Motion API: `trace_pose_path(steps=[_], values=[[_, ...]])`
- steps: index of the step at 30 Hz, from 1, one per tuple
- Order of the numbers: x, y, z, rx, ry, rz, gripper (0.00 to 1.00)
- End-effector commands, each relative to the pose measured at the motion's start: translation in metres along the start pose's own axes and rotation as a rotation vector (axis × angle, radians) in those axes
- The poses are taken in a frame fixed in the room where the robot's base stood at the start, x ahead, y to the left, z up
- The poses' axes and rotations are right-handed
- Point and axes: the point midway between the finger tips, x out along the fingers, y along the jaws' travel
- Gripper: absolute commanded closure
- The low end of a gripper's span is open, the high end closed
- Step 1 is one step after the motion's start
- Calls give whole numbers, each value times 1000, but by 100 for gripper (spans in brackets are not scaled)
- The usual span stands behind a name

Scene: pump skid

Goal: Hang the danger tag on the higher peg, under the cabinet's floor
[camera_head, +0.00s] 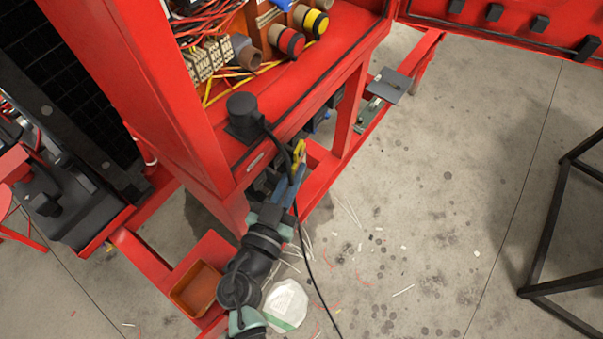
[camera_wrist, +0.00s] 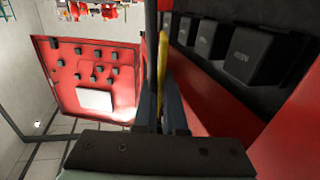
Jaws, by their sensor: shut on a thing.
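My gripper (camera_head: 297,172) is beside the lower front edge of the red cabinet (camera_head: 225,165), below its black cable fitting. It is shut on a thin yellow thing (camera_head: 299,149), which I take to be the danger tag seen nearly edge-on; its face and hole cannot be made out. In the wrist view, the yellow strip (camera_wrist: 162,65) stands up between the two dark fingers of my gripper (camera_wrist: 162,105). I cannot make out either peg; the underside of the cabinet's floor is hidden in the head view.
A black cable (camera_head: 311,272) runs from the fitting (camera_head: 243,112) past my gripper. A red post (camera_head: 351,110) and skid rail stand close by. In the wrist view, black blocks (camera_wrist: 250,55) are near on the right. Concrete floor (camera_head: 440,190) is open to the right; a black frame (camera_head: 550,220) stands beyond.

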Motion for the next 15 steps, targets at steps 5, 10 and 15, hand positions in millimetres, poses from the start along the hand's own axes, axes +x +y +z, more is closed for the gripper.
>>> trace_pose_path(steps=[5,10,15], values=[[2,-7,7,2,2,0,100],[3,-10,10,0,1,1,100],[3,-11,10,1,2,1,100]])
